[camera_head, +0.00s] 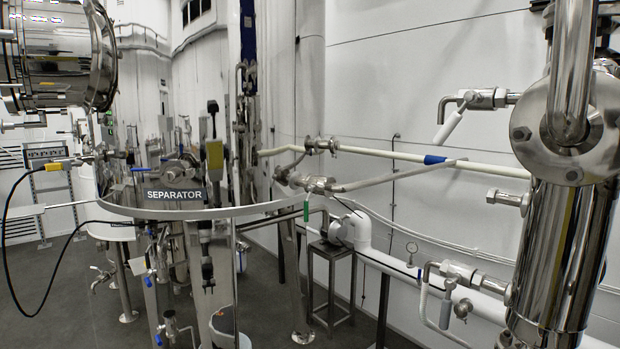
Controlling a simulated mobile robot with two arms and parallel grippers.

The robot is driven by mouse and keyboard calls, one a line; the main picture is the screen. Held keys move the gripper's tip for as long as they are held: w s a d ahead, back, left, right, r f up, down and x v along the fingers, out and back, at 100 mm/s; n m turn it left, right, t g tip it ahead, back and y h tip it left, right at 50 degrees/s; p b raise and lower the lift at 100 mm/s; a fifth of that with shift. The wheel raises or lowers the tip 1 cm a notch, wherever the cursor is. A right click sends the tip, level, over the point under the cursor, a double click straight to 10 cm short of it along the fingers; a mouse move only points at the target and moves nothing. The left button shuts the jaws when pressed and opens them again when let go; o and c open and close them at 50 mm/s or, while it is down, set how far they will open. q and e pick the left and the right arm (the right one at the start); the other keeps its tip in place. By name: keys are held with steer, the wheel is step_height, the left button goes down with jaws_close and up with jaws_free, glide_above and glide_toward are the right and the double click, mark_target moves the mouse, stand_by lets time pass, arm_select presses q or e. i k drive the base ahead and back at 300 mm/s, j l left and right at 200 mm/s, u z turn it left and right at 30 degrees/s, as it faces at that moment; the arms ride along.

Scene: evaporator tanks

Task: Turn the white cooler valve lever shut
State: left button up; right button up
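A large steel vessel (562,250), likely the cooler, stands upright at the right. A valve (484,98) with a bent steel outlet sticks out from its upper left side. A white lever (450,125) hangs from this valve, slanting down and to the left. A lower valve (460,275) on the same vessel has a pale lever (446,303) hanging nearly straight down. I cannot tell for sure which of the two levers is the cooler lever. Neither of my grippers shows in the view, and nothing touches either lever.
A round steel separator tank with a "SEPARATOR" sign (174,195) stands left of centre. A green-handled valve (307,208) and a long pale pipe (430,158) lie between it and the vessel. White pipework (385,262) runs low along the wall. Dark floor (62,300) shows at lower left.

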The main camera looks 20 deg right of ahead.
mark_target(471, 97)
steer(key=z, duration=1.25)
